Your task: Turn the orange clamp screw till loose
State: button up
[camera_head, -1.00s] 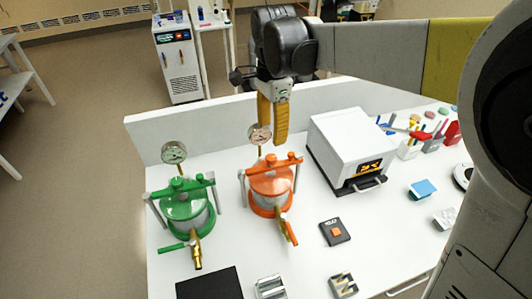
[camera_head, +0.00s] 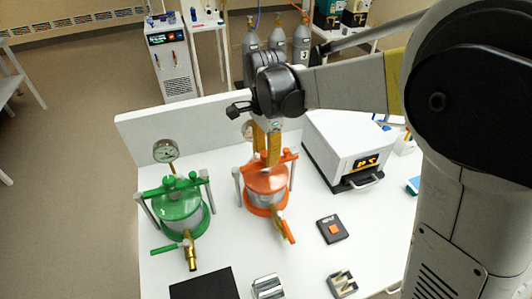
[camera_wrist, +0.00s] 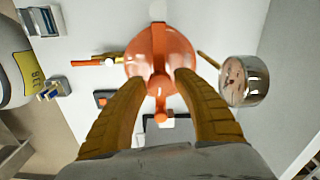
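The orange pressure pot (camera_head: 266,184) stands on the white bench, with an orange clamp bar across its lid. The orange clamp screw (camera_wrist: 158,82) sits at the middle of the bar in the wrist view; in the head view my fingers largely hide it. My gripper (camera_head: 266,160) points down right over the lid. In the wrist view my gripper (camera_wrist: 160,78) is open, with one yellow finger on each side of the screw and a gap to it on both sides. I cannot tell whether the fingertips are level with the screw.
A green pot (camera_head: 182,208) with its own gauge (camera_head: 165,151) stands to the left. The orange pot's gauge (camera_wrist: 243,80) stands close beside my right finger in the wrist view. A white oven-like box (camera_head: 345,147) is to the right, and a small black box (camera_head: 332,229) lies in front.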

grip_shut()
jog(key=shift+n, duration=0.4)
jog(key=n, duration=0.3)
jog(key=shift+p, duration=0.3)
jog(key=n, duration=1)
jog(key=shift+p, duration=0.35)
jog(key=n, duration=0.5)
jog(key=shift+n, duration=0.3)
